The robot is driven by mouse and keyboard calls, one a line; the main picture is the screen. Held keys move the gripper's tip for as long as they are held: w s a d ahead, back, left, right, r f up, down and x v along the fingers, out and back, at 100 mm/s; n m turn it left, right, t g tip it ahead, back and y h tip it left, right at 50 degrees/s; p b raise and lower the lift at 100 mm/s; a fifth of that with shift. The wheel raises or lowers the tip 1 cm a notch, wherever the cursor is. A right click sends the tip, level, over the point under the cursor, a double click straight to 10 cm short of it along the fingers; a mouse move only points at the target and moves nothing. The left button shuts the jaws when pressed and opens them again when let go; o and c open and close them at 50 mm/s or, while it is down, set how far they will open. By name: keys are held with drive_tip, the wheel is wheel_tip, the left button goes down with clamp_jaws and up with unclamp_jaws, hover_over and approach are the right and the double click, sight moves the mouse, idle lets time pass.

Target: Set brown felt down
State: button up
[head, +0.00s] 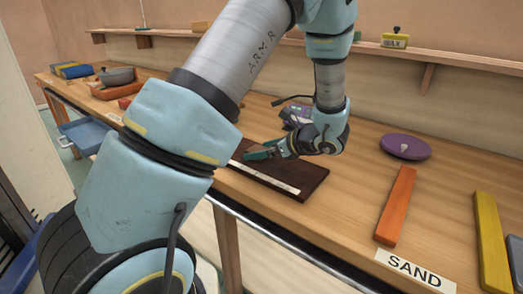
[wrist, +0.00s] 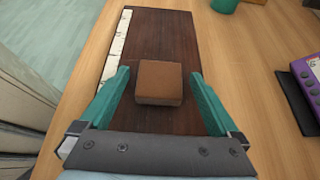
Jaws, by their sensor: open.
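The brown felt (wrist: 160,84) is a small square block lying on a dark wooden board (wrist: 160,30) in the wrist view. My gripper (wrist: 162,78) is open, with one teal finger on each side of the felt and a gap showing on both sides. In the head view my gripper (head: 262,152) is low over the dark board (head: 308,185), and the felt is hard to make out there. A white strip runs along one edge of the board.
A purple device (wrist: 307,85) lies right of the board in the wrist view. In the head view an orange bar (head: 397,205), a purple disc (head: 405,147), a yellow bar (head: 490,240) and a SAND label (head: 415,270) lie to the right. Bare tabletop separates them from the board.

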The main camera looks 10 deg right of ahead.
drive_tip(key=b+v, duration=0.2)
drive_tip(key=v, duration=1)
drive_tip(key=shift+r, duration=0.15)
drive_tip(key=a+n+g, duration=0.1)
drive_tip(key=a, duration=0.1)
drive_tip(key=a+f+n+g, duration=0.1)
drive_tip(key=a, duration=0.2)
drive_tip(key=a+n+g, duration=0.1)
drive_tip(key=a+n, duration=0.1)
drive_tip(key=a, duration=0.1)
drive_tip(key=shift+s+f+g, duration=0.1)
drive_tip(key=shift+f+g, duration=0.25)
drive_tip(key=shift+g, duration=0.05)
drive_tip(key=s+a+f+n+g+h, duration=0.1)
drive_tip(key=a+n+h, duration=0.3)
drive_tip(key=a+n, duration=0.4)
drive_tip(key=s+a+n+g+h, duration=0.2)
drive_tip(key=s+a+n+h, duration=0.2)
drive_tip(key=a+n, duration=0.5)
drive_tip(key=shift+s+f+n+g+h, duration=0.25)
drive_tip(key=shift+f+n+g+h, duration=0.1)
drive_tip(key=shift+n, duration=2.35)
